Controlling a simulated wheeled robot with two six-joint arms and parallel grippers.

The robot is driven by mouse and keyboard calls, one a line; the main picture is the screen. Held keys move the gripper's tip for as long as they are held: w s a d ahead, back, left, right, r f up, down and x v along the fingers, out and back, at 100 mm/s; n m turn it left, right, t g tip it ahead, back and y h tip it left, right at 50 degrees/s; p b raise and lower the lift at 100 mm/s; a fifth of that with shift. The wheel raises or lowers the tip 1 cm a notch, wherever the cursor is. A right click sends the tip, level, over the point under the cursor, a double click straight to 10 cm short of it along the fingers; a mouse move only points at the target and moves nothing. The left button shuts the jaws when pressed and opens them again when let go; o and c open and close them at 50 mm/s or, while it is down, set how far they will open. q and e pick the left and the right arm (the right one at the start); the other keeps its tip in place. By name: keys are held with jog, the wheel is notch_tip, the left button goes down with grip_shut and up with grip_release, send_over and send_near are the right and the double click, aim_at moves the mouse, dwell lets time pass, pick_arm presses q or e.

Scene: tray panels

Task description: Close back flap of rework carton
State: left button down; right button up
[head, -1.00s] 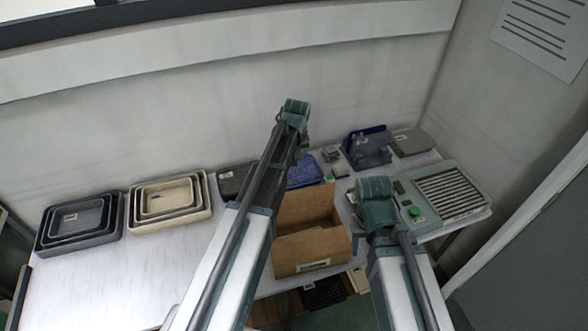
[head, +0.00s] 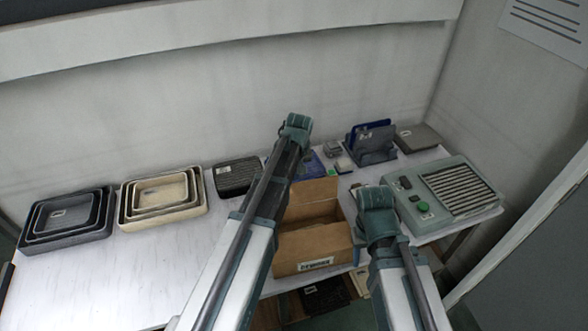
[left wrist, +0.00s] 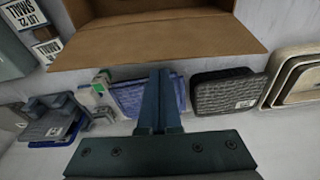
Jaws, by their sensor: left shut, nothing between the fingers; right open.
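The open brown carton (head: 312,263) stands near the front edge of the table in the head view, with a label on its front wall. Its back flap (head: 318,194) stands up at the far side, partly hidden by my left arm. In the left wrist view the carton fills the top, with a broad brown flap (left wrist: 160,40) spread towards my gripper. My left gripper (left wrist: 160,72) is shut and empty, its fingertips close to that flap's edge; I cannot tell whether they touch. My left gripper is hidden in the head view.
Nested dark trays (head: 70,222) and cream trays (head: 162,198) stand at the left. A black tray (head: 237,176) and blue mat (head: 306,165) lie behind the carton. A grey device (head: 445,194) and blue-grey holder (head: 370,145) are at the right. The table's front left is clear.

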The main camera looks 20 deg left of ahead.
pick_arm(q)
jog(key=shift+s+d, duration=0.15)
jog(key=shift+s, duration=0.15)
jog(key=shift+s+d, duration=0.1)
jog(key=shift+s, duration=0.1)
jog(key=shift+s+d+r, duration=0.1)
jog(key=shift+s, duration=0.05)
